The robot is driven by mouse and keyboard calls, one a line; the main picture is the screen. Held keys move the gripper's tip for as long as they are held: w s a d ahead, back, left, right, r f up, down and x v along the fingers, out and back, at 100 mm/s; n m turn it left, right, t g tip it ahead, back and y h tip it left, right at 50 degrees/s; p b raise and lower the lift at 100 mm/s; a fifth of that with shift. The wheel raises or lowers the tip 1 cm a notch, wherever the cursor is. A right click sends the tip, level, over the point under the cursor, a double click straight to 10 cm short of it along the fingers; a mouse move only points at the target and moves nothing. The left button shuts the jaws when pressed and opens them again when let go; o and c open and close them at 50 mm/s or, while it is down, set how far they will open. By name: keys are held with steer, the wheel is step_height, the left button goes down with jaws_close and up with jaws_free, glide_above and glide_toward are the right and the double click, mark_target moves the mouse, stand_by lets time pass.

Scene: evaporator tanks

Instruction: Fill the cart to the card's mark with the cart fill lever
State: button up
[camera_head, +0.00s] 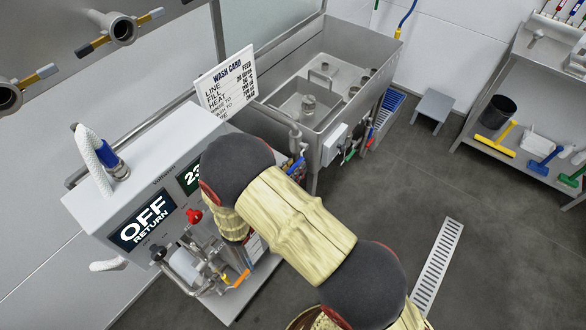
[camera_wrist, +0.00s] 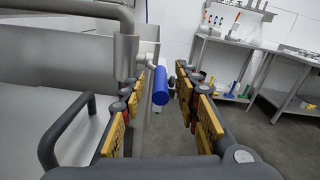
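My gripper (camera_wrist: 161,82) is open, with its two yellow-padded fingers apart in the wrist view. A blue cylindrical handle (camera_wrist: 160,85) shows between the fingers, with a gap on each side; I see no contact. Whether this is the cart fill lever is not clear. In the head view my arm hides the gripper. The grey cart (camera_head: 130,180) has one display (camera_head: 143,221) reading "OFF RETURN" and a second display (camera_head: 189,176) partly hidden by my arm. The wash card (camera_head: 226,84) stands behind it; its lines are only partly legible.
A steel double-basin tank (camera_head: 345,65) stands behind the cart, with pipes and coloured valve handles at its front. A shelf (camera_head: 535,60) with a black bucket (camera_head: 497,113) and brushes is at right. A drain grate (camera_head: 438,267) lies in open floor.

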steer(key=shift+c, duration=1)
jaws_close()
